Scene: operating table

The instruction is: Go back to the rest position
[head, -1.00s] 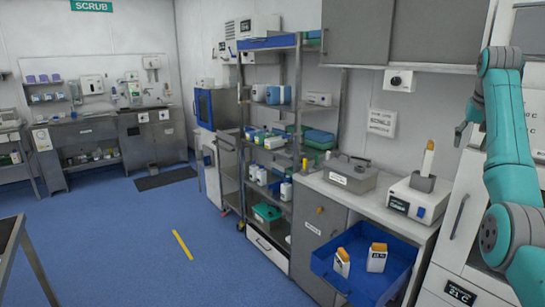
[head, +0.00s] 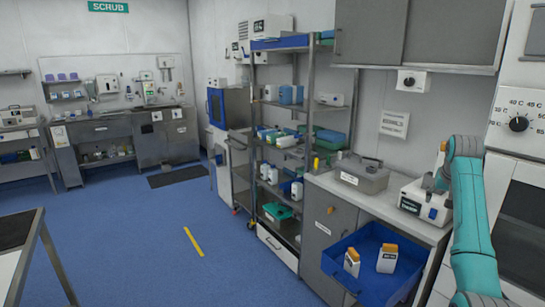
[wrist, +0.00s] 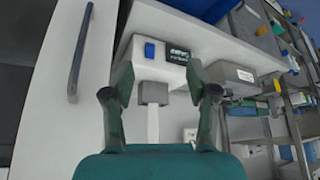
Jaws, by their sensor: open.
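An open blue drawer (head: 340,268) below the counter holds two orange-capped white bottles (head: 387,259). A grey lidded box (head: 362,174) sits left of the device. A stocked shelf rack (head: 255,150) stands further left. Open blue floor (head: 140,240) lies left of the drawer.

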